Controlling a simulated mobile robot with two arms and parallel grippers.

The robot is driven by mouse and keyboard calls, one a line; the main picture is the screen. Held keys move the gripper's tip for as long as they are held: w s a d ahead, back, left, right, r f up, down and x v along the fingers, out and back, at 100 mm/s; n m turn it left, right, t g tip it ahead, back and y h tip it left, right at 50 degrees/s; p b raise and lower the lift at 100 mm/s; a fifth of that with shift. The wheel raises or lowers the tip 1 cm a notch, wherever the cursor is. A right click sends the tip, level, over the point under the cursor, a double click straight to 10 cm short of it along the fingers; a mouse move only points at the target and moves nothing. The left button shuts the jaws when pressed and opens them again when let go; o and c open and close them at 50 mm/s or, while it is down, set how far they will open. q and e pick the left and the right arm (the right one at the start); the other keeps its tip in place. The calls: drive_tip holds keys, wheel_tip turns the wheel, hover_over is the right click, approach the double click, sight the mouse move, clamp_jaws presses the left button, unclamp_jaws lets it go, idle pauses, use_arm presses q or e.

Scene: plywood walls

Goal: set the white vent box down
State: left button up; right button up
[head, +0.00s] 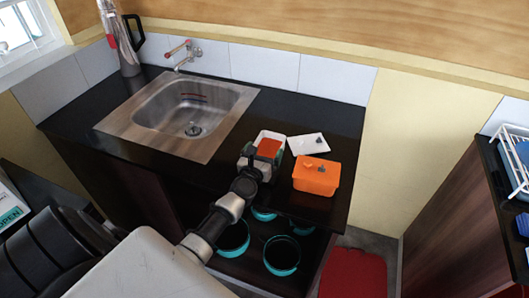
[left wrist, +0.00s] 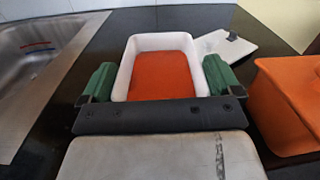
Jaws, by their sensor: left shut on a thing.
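The white vent box (head: 265,134) is an open white container with an orange inside, at the counter's front part right of the sink. In the left wrist view the white vent box (left wrist: 160,41) sits between the green fingers of my left gripper (left wrist: 160,78). In the head view my left gripper (head: 261,157) is shut on the box from the front. Whether the box's underside touches the counter is hidden. A white lid (head: 308,144) with a small dark knob lies flat just right of the box; it also shows in the left wrist view (left wrist: 216,44). My right gripper is out of view.
An orange box (head: 317,175) stands close to the right on the dark counter (head: 330,118). A steel sink (head: 215,97) is set in on the left. Teal-rimmed pots (head: 282,255) stand below the counter. Free counter lies behind the box and lid.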

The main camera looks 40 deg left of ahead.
use_arm(q)
wheel_tip(320, 180, up, 10)
drive_tip(key=p, duration=0.8)
drive_tip(key=shift+f, duration=0.15)
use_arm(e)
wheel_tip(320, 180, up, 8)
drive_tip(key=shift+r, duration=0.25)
